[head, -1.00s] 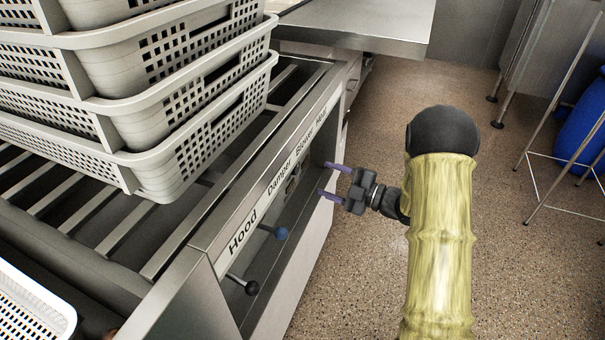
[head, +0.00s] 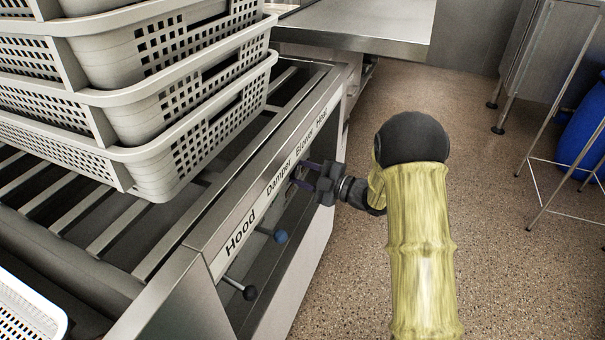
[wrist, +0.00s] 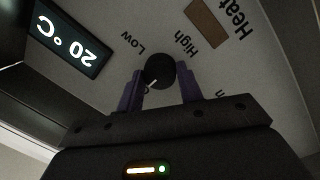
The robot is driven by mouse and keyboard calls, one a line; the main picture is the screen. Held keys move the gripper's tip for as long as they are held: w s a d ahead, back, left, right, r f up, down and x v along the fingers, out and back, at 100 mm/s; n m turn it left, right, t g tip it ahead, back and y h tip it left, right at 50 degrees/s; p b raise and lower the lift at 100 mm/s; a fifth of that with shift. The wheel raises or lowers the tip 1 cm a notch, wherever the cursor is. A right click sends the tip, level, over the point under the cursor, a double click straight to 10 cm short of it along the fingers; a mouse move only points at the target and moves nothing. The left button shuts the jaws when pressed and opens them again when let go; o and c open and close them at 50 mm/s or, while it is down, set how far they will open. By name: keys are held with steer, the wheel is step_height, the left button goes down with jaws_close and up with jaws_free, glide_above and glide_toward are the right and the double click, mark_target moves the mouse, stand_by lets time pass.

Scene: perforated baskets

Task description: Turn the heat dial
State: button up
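The heat dial (wrist: 160,68) is a round black knob with a white pointer mark, on a pale panel below my wrist camera. "Low" and "High" are printed beside it, and the pointer is on the lower left side in the wrist view. My gripper (head: 301,173) is at the front panel in the head view, where the dial is hidden. In the wrist view my gripper's purple fingers (wrist: 160,80) stand apart on both sides of the dial. Small gaps seem to show, so the gripper looks open around it. A display (wrist: 67,46) reads 20 °C, upside down.
The oven-like unit's front panel (head: 238,237) carries Hood, Damper, Blower and Heat labels. A blue-ended lever (head: 281,237) and a black-ended lever (head: 249,293) stick out nearer. Stacked baskets (head: 160,160) stand on its slats.

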steer(key=c, duration=0.3)
steer(key=shift+r+m+p, duration=0.15)
steer(key=shift+m+p, duration=0.15)
steer(key=shift+p, duration=0.3)
steer(key=m+p, duration=0.3)
steer(key=p, duration=0.1)
steer(key=shift+r+p, duration=0.2)
steer(key=shift+p, duration=0.15)
steer(key=m+p, duration=0.2)
steer(key=p, duration=0.1)
steer(key=m+p, duration=0.2)
steer(key=p, duration=0.1)
steer(key=shift+d+g+h, duration=0.1)
steer(key=shift+g+h, duration=0.2)
steer(key=m+p, duration=0.4)
steer(key=p, duration=0.1)
steer(key=shift+g, duration=0.3)
steer(key=m+p, duration=0.1)
steer(key=m, duration=0.1)
steer(key=m+p, duration=0.2)
steer(key=m, duration=0.1)
steer(key=shift+w+f+g, duration=0.1)
steer(key=shift+f+g, duration=0.1)
steer(key=shift+g, duration=0.2)
